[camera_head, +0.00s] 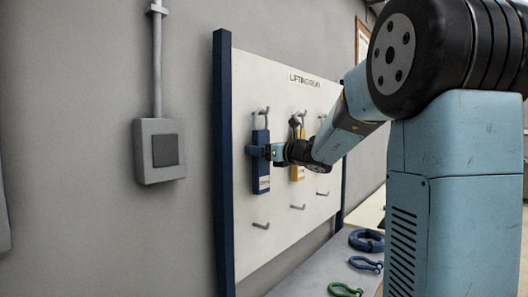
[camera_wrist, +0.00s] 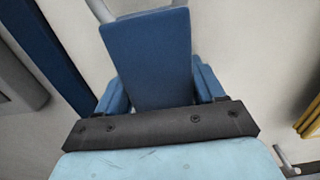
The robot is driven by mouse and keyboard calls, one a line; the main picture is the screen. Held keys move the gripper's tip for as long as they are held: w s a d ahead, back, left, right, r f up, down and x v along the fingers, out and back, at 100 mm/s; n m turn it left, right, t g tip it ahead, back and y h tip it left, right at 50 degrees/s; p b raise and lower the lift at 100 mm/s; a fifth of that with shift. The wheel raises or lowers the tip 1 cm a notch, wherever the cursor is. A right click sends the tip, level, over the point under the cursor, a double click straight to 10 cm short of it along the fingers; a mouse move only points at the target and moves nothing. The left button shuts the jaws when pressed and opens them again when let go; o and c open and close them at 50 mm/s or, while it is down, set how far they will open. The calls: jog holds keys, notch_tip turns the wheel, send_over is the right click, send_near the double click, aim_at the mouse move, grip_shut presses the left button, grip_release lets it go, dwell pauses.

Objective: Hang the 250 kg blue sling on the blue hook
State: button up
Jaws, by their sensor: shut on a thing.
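The blue sling (camera_head: 261,178) shows as a long flat blue piece with a pale label low on it, upright in front of the board's left side. My gripper (camera_head: 262,151) is shut on it around mid-height. In the wrist view the blue sling (camera_wrist: 148,60) fills the space between my two blue fingers (camera_wrist: 158,90), with a grey loop or hook part at its top. A grey hook (camera_head: 262,112) is right at the sling's top in the head view; I cannot tell whether the sling bears on it. No blue colouring shows on that hook.
The white board (camera_head: 245,215) has a dark blue post (camera_head: 223,180) at its left edge. A yellow sling (camera_head: 298,173) hangs just right, and lower hooks (camera_head: 261,226) stick out. A dark blue coil (camera_head: 367,240), a blue shackle (camera_head: 365,263) and a green shackle (camera_head: 345,290) lie below right.

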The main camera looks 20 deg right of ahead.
aim_at(265, 141)
jog(key=shift+r, duration=0.15)
jog(key=shift+s+d+r, duration=0.2)
jog(key=shift+s+r, duration=0.05)
jog(key=shift+r, duration=0.4)
jog(key=shift+s+d+r, duration=0.15)
jog(key=shift+s+r, duration=0.1)
jog(key=shift+r, duration=0.35)
jog(key=shift+s+d, duration=0.1)
jog(key=shift+s, duration=0.05)
jog(key=shift+v, duration=1.5)
jog(key=shift+s+d, duration=0.1)
jog(key=shift+s, duration=0.1)
jog(key=shift+s+d, duration=0.3)
jog(key=shift+s, duration=0.1)
dwell(0.4)
